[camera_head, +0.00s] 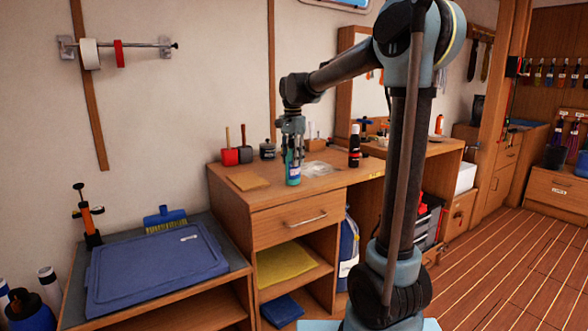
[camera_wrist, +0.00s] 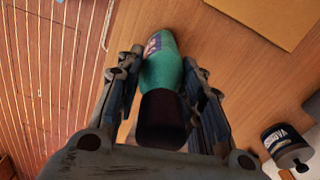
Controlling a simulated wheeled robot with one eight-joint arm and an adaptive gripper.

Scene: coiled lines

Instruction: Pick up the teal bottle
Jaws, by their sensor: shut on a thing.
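The teal bottle (camera_head: 293,174) is upright at the front part of the wooden desk top, below my gripper (camera_head: 292,146). Its base looks at or very near the wood; I cannot tell if there is a gap. In the wrist view the teal bottle (camera_wrist: 168,70) has a black cap (camera_wrist: 162,118) and a label partly seen at its far end. The two fingers of my gripper (camera_wrist: 165,62) lie along both sides of it, shut on its upper body.
The desk's front edge is close.

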